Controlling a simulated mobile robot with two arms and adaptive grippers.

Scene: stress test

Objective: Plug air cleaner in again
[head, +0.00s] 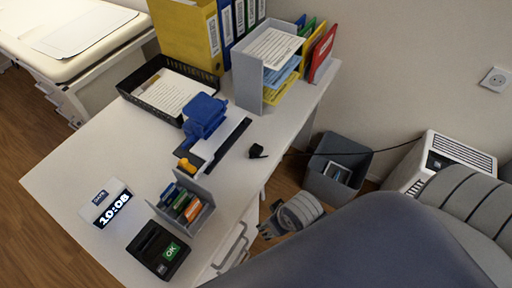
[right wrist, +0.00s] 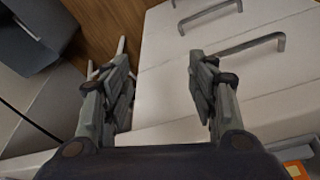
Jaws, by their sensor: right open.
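The air cleaner (head: 441,160), a white box with a dark grille and a small dark panel, stands on the floor by the wall at right. Its black cord (head: 340,154) runs left over the grey bin to the black plug (head: 257,151), which lies on the desk's right side. The wall socket (head: 495,79) is at far right and empty. My right gripper (head: 268,230) is open and empty, beside the desk's right edge and lower than the plug. In the right wrist view its fingers (right wrist: 160,68) are apart in front of the white drawers. My left gripper is not in view.
A grey bin (head: 338,167) stands between desk and air cleaner. White drawers (right wrist: 165,95) with metal handles sit under the desk (head: 110,165). The desk holds a paper organizer (head: 250,82), black tray (head: 133,84), blue punch (head: 204,115), clock (head: 105,205) and card terminal (head: 158,250).

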